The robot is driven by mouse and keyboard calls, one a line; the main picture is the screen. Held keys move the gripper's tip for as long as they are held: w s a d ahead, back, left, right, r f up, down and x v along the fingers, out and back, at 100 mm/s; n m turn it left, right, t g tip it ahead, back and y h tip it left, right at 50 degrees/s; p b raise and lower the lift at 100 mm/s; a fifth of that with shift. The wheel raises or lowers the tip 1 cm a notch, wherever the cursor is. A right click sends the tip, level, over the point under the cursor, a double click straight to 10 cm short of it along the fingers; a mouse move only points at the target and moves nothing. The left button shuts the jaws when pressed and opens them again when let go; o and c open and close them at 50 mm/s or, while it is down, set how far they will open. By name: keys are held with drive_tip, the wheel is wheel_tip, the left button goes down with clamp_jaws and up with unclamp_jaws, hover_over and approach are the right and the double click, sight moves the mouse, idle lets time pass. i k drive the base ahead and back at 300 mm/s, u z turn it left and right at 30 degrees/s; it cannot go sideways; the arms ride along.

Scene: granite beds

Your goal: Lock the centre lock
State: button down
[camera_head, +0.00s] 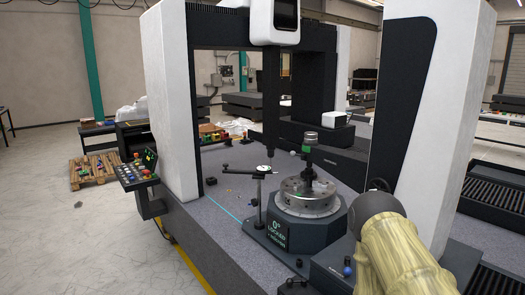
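A round metal rotary table (305,203) sits on a dark faceted base on the granite bed. A dark post (308,172) stands upright at its middle, with a green-marked part and a pale cylinder (311,137) on top. The base's front display (277,232) shows a large "0°"; the smaller lines under it are hard to read. I cannot tell which part is the centre lock. My arm, in a beige cover, enters at lower right and ends in a dark wrist (378,204). A small dark piece shows just above the wrist; the fingers cannot be made out.
A dial gauge on a stand (257,190) is close left of the rotary table. White machine columns (172,100) rise on both sides, with a dark vertical probe arm (271,90) between. A button panel (140,172) hangs at left. The bed's left part is mostly clear.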

sight(293, 153)
drive_tip(key=u, duration=0.85)
drive_tip(key=i, duration=1.35)
drive_tip(key=u, duration=0.55)
drive_tip(key=i, duration=1.45)
drive_tip(key=z, duration=1.15)
drive_tip(key=i, duration=0.8)
drive_tip(key=z, duration=1.25)
drive_tip(key=i, duration=0.2)
drive_tip(key=z, duration=0.15)
